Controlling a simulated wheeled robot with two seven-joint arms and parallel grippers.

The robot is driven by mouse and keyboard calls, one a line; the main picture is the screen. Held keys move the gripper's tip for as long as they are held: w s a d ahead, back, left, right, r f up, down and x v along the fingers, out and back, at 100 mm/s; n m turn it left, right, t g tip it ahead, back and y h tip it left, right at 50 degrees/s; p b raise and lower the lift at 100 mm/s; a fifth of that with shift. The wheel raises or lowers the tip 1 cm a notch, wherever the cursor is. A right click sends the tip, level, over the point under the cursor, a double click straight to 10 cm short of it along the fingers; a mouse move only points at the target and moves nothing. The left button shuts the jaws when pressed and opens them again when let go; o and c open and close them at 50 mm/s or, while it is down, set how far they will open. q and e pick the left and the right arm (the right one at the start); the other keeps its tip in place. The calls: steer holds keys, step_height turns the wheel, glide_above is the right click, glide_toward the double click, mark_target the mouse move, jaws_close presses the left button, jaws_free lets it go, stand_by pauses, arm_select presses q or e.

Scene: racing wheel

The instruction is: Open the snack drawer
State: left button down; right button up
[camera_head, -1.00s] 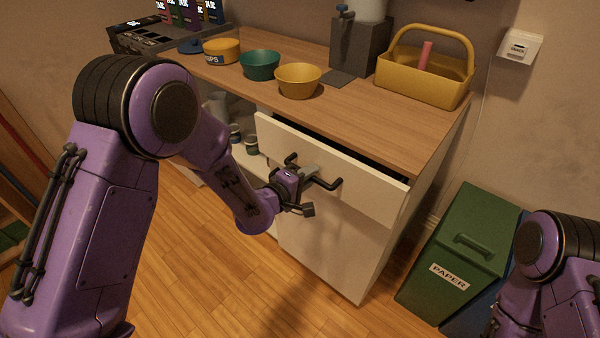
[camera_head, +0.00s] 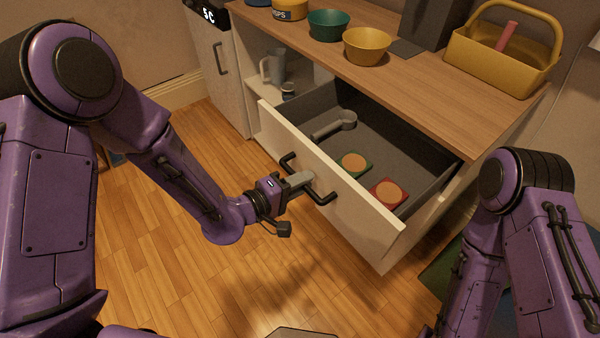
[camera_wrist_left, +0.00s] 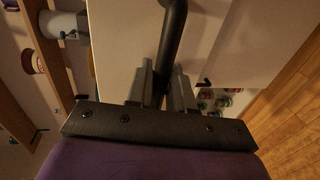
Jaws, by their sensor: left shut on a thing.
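The snack drawer (camera_head: 345,195) is pulled well out of the wooden-topped cabinet in the head view. Its inside shows a grey scoop-like item (camera_head: 335,125), a green-edged packet (camera_head: 354,164) and a red-edged packet (camera_head: 389,193). My left gripper (camera_head: 301,181) is shut on the drawer's black bar handle (camera_head: 322,198). In the left wrist view, the handle (camera_wrist_left: 174,40) runs between the two fingers (camera_wrist_left: 160,88). My right arm shows at the right edge, but its gripper is out of view.
The counter holds a yellow bowl (camera_head: 367,46), a green bowl (camera_head: 328,25) and a yellow basket (camera_head: 502,52). An open shelf with a grey jug (camera_head: 276,67) is left of the drawer. Wooden floor (camera_head: 190,270) is clear in front.

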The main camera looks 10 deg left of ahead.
arm_select(q)
steer(key=shift+s+a, duration=0.15)
steer(key=shift+s, duration=0.05)
steer(key=c, duration=1.2)
jaws_free()
steer(key=shift+o, duration=0.2)
steer(key=shift+a, duration=0.1)
steer(key=p+v, duration=0.3)
steer(key=v, duration=0.7)
steer(key=shift+s, duration=0.25)
